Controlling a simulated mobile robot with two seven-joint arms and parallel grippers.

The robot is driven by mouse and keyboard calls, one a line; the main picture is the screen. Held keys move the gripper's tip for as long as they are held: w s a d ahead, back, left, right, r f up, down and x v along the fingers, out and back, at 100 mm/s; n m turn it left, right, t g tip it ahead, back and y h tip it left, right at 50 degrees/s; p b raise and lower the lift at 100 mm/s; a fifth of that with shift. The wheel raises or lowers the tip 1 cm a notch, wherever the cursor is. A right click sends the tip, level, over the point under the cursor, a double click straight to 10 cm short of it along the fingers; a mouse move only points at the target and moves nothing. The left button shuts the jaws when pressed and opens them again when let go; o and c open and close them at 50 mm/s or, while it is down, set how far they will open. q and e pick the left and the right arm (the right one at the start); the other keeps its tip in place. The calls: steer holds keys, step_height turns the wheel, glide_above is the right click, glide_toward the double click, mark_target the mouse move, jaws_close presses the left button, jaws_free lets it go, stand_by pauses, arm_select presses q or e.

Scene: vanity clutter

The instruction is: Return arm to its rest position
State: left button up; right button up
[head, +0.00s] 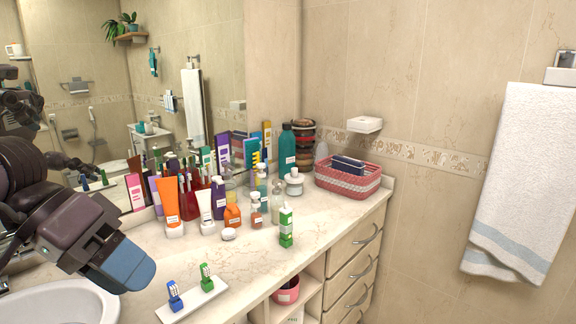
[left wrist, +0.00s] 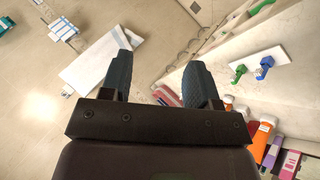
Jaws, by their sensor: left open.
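My left gripper (head: 127,264) hangs at the left of the head view, above the counter's front edge near the sink. In the left wrist view its two fingers (left wrist: 158,82) are apart with nothing between them. The left arm comes in from the left edge. On the counter below and right of it, a white tray (head: 187,307) holds a blue item (head: 175,295) and a green item (head: 206,277), both upright. The blue item (left wrist: 265,66) and the green item (left wrist: 238,73) also show in the left wrist view. My right gripper is not in view.
Several tubes and bottles crowd the back of the counter, among them an orange tube (head: 169,204). A pink basket (head: 347,178) is at the right end. The sink (head: 62,302) lies lower left. A towel (head: 522,180) hangs right.

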arm_select(q)
steer(key=d+r+n+t+h, duration=0.3)
steer(key=d+r+n+h, duration=0.15)
steer(key=n+h, duration=1)
steer(key=w+a+f+m+t+y, duration=0.3)
steer(key=a+f+m+t+y, duration=0.5)
steer(key=m+y, duration=0.5)
steer(key=w+a+f+m+t+y, duration=0.4)
steer(key=a+f+m+t+y, duration=0.4)
steer(key=m, duration=0.6)
steer(key=s+d+f+n+g+y, duration=0.3)
steer(key=s+f+n+g, duration=1.35)
steer(key=s+f, duration=0.55)
steer(key=w+f+t+b, duration=0.3)
steer(key=w+f+t, duration=0.1)
steer(key=f, duration=0.5)
steer(key=w+f+t+h+b, duration=0.1)
steer(key=w+f+t+b, duration=0.2)
steer(key=f, duration=0.7)
steer(key=shift+w+d+m+t+b, duration=0.3)
steer(key=shift+w+d+t+b, duration=0.1)
steer(key=shift+w, duration=0.6)
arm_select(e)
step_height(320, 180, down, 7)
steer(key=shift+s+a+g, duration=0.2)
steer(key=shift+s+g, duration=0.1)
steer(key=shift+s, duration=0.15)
